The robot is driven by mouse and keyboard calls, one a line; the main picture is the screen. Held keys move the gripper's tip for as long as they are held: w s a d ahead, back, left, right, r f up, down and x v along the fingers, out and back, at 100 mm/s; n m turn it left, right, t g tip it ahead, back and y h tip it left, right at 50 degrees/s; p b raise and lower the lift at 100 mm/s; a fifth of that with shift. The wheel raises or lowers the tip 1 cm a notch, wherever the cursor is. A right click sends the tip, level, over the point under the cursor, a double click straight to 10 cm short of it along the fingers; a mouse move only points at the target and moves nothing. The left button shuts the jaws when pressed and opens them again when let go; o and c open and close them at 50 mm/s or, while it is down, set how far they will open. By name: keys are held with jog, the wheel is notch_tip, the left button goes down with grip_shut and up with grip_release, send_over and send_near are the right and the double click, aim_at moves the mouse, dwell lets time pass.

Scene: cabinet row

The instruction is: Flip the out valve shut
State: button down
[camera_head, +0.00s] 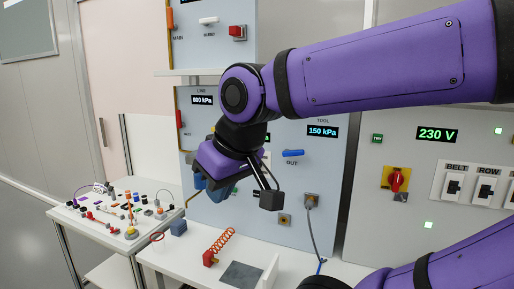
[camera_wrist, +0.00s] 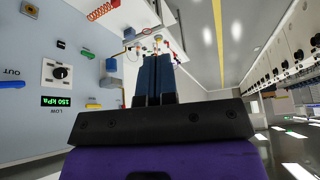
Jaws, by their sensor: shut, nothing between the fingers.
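The out valve's blue lever (camera_head: 293,153) sits on the light blue panel above the label OUT and below the 150 kPa display. It lies roughly horizontal, pointing right. It also shows at the left edge of the wrist view (camera_wrist: 12,84), partly cut off. My gripper (camera_head: 270,200) is below and left of the lever in the head view, apart from it. In the wrist view its two fingers (camera_wrist: 155,80) stand side by side, closed and empty.
A grey socket with a cable (camera_head: 311,201) is below the valve. A red emergency-style knob (camera_head: 396,180) and switches are on the right panel. A white bench (camera_head: 190,262) holds a red coiled hose (camera_head: 222,241). A cluttered table (camera_head: 120,215) stands at left.

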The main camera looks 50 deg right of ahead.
jog(key=w+d+f+m+g+h, duration=0.15)
jog(key=w+d+m, duration=0.45)
jog(key=d, duration=0.8)
jog(key=w+d+f+m+g+h, duration=0.1)
jog(key=w+d+f+m+h, duration=0.15)
jog(key=w+d, duration=0.85)
jog(key=s+d+r+m+g+h, duration=0.1)
jog(key=s+d+r+m+h, duration=0.15)
jog(key=d+r, duration=0.45)
jog(key=s+d+r+m+g+h, duration=0.1)
jog(key=s+d+r+m+h, duration=0.15)
jog(key=d, duration=0.85)
send_over(304, 149)
jog(key=a, duration=0.3)
jog(key=shift+w+a+f, duration=0.1)
jog(key=shift+w+f, duration=0.05)
jog(key=shift+f, duration=1.65)
jog(key=shift+w+f, duration=0.1)
jog(key=shift+f, duration=1.65)
jog(key=shift+s+d+f, duration=0.1)
jog(key=shift+s+f, duration=0.1)
jog(key=shift+f, duration=0.85)
jog(key=shift+s+d+f, duration=0.1)
jog(key=shift+s+f, duration=0.05)
jog(key=shift+f, duration=0.85)
jog(key=shift+f, duration=0.1)
